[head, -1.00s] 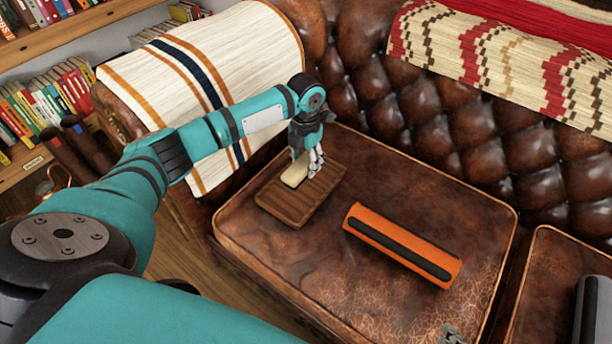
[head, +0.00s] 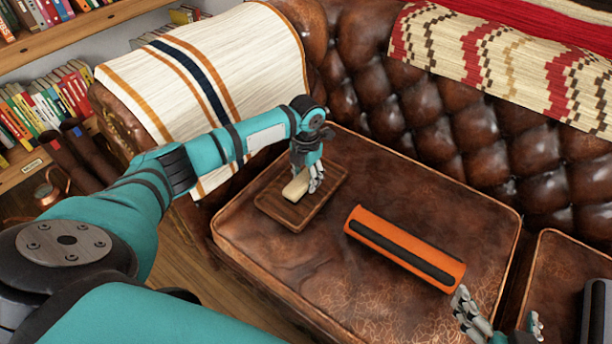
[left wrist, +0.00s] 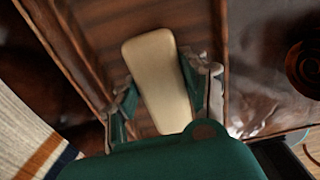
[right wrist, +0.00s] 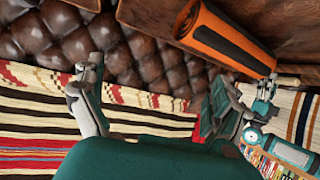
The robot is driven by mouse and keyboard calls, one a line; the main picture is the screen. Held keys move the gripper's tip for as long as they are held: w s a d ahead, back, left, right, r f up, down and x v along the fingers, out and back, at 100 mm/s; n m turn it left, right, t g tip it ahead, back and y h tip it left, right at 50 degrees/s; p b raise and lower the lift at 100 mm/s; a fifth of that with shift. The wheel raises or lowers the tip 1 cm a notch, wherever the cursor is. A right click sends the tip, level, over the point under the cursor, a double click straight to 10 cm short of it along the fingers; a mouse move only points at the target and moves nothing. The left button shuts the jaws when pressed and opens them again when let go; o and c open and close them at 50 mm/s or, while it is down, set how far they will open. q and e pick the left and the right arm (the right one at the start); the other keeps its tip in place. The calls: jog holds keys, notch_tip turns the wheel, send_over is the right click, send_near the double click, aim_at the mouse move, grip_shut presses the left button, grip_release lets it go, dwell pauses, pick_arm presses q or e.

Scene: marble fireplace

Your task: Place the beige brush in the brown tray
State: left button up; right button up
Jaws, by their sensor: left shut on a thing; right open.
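The beige brush (head: 297,186) is over the brown tray (head: 285,212), which lies on the leather sofa cushion. My left gripper (head: 308,180) is shut on the brush. In the left wrist view the brush (left wrist: 158,75) sits between the two fingers (left wrist: 165,100), above the tray's wooden surface (left wrist: 95,40). I cannot tell whether the brush touches the tray floor. My right gripper (head: 497,325) is open and empty at the lower right of the head view. In the right wrist view its fingers (right wrist: 150,105) stand wide apart.
An orange and black cylinder (head: 405,247) lies on the cushion to the right of the tray. A dark grey object (head: 598,310) is at the right edge. Striped blankets (head: 215,85) drape over the sofa arm and back.

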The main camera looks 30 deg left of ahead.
aim_at(306, 176)
pick_arm(q)
jog(key=o, duration=1)
jog(key=shift+r, duration=0.4)
notch_tip(306, 176, up, 5)
jog(key=shift+r+p, duration=0.1)
jog(key=shift+p, duration=0.85)
notch_tip(306, 176, up, 6)
jog(key=shift+r+p, duration=0.15)
jog(key=shift+p, duration=0.65)
pick_arm(e)
jog(key=s+d+f+g+h, duration=0.1)
jog(key=s+d+f+g, duration=0.1)
jog(key=s, duration=0.4)
jog(key=s+d+f+g+h, duration=0.1)
jog(key=s+d+f+g, duration=0.1)
jog(key=s+f+g, duration=0.3)
jog(key=shift+s+d+f+g, duration=0.15)
jog(key=shift+s+d+g, duration=0.2)
jog(key=shift+s+g, duration=0.75)
jog(key=shift+s, duration=0.15)
